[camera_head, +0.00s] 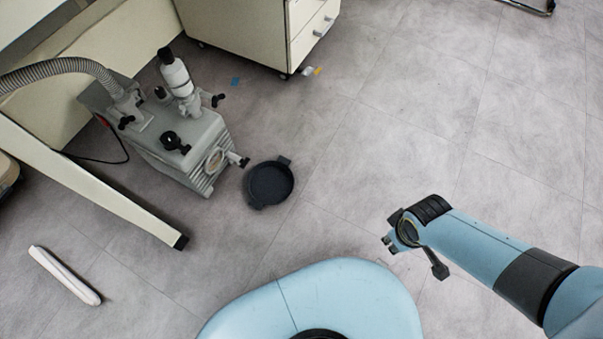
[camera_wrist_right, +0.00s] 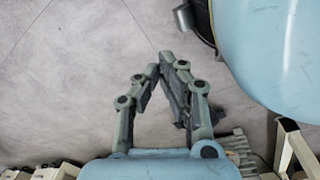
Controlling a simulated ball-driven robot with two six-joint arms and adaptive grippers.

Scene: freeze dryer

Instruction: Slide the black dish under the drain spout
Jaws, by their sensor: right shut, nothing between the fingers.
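The black dish (camera_head: 270,183) is a round, shallow pan with small tabs at its rim. It lies on the floor just right of the grey pump (camera_head: 180,140). The drain spout (camera_head: 238,160) sticks out from the pump's front end, near the dish's upper left edge; I cannot tell whether it reaches over the rim. My right gripper (camera_head: 390,243) is well to the right of the dish and below it in the head view. In the right wrist view its fingers (camera_wrist_right: 160,70) come together at the tips with nothing between them. My left gripper is not in view.
A ribbed hose (camera_head: 60,68) runs to the pump from the left. A table leg (camera_head: 100,188) slants beside the pump. A white bar (camera_head: 65,275) lies at lower left. A drawer cabinet (camera_head: 265,30) stands behind. The floor between dish and right gripper is clear.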

